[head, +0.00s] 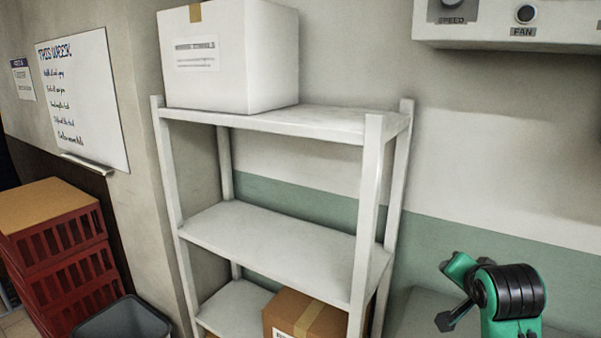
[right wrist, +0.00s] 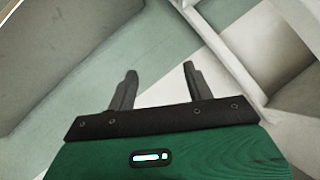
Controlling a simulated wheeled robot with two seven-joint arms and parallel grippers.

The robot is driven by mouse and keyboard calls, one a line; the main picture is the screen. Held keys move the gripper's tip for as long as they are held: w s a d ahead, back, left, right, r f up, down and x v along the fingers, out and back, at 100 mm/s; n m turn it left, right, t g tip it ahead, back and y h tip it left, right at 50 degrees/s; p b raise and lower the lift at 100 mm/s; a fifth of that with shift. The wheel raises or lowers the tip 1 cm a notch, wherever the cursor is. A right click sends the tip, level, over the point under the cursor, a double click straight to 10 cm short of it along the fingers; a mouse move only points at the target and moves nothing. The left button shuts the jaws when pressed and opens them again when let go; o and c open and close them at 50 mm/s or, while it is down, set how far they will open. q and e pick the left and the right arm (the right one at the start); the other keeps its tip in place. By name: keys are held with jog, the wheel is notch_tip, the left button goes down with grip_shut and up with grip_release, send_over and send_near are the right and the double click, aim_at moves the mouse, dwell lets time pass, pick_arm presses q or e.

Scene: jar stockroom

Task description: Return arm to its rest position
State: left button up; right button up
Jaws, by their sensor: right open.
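My right gripper (right wrist: 160,72) is open in the right wrist view. Its two dark fingers stand apart with nothing between them. Beyond the fingers are blurred pale and green surfaces and a pale frame. In the head view, part of my green and black right arm shows at the lower right, to the right of the shelf unit; I cannot make out its fingers clearly there. My left gripper is not in view.
A white shelf unit (head: 270,238) stands mid-view. A white box (head: 235,60) sits on its top and a brown carton (head: 290,312) on a low shelf; the middle shelf is bare. Red crates (head: 65,255) and a grey bin (head: 122,320) stand left. A control panel (head: 480,20) hangs upper right.

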jog(key=s+a+f+n+g+y, duration=0.1)
jog(key=s+a+f+n+g, duration=0.15)
jog(key=s+f, duration=0.55)
jog(key=s+a+f+n+g, duration=0.15)
jog(key=s+f+n, duration=0.3)
jog(key=f, duration=0.75)
jog(key=s+a+f+n+g+y, duration=0.15)
jog(key=s+f, duration=0.35)
jog(key=s, duration=0.5)
jog(key=s+a+f+n+g, duration=0.25)
jog(key=s+f, duration=0.35)
jog(key=s, duration=0.3)
notch_tip(320, 180, down, 33)
jog(key=s, duration=0.1)
jog(key=s+d+f+g, duration=0.2)
jog(key=s+f, duration=1.5)
jog(key=s, duration=0.1)
jog(key=shift+s+d+f+n, duration=0.25)
jog(key=shift+s+f+n, duration=0.1)
jog(key=shift+s+n, duration=0.05)
